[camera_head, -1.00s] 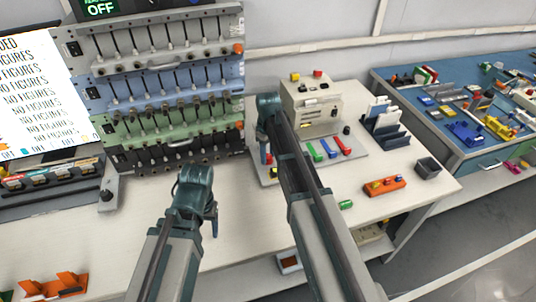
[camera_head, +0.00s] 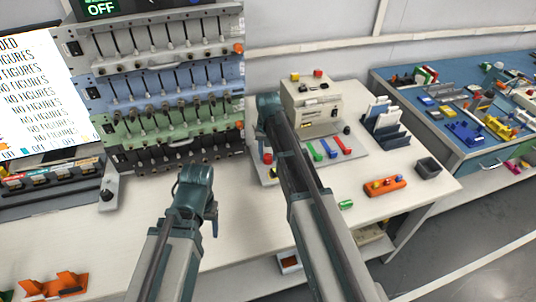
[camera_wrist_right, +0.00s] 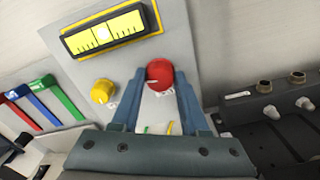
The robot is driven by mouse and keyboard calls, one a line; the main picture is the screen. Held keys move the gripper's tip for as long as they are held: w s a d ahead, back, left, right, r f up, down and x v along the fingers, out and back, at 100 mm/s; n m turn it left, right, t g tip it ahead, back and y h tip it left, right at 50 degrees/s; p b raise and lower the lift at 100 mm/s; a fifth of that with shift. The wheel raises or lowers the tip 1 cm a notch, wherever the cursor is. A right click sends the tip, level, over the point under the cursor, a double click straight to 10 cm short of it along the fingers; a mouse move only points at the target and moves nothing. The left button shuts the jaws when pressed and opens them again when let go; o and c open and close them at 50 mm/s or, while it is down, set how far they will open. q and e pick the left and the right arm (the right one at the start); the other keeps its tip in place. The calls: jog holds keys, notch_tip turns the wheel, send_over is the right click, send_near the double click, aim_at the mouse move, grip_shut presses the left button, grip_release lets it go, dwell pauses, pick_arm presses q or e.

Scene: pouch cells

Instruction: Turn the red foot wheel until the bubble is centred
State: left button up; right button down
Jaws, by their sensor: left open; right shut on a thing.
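The red foot wheel (camera_wrist_right: 160,74) sits on a light grey plate, with a pale mark on its face. My right gripper (camera_wrist_right: 160,82) is shut on it, one blue finger on each side. A yellow foot wheel (camera_wrist_right: 103,91) stands to its left. My left gripper (camera_head: 213,222) is open and empty above the bare front bench.
A beige instrument (camera_head: 318,108) and red, green and blue strips (camera_head: 328,149) are right of my right gripper. An orange block (camera_head: 384,186) and dark bin (camera_head: 428,168) stand farther right. A channel rack (camera_head: 170,90) stands behind. The front bench is mostly clear.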

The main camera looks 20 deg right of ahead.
aim_at(268, 156)
jog(key=shift+m, duration=2)
jog(key=shift+c, duration=2)
grip_release()
jog(key=shift+r, duration=0.1)
pick_arm(q)
notch_tip(268, 156, up, 14)
jog(key=p, duration=1.4)
pick_arm(e)
notch_tip(268, 156, up, 14)
jog(key=shift+f, duration=0.2)
pick_arm(q)
jog(key=shift+f, duration=0.15)
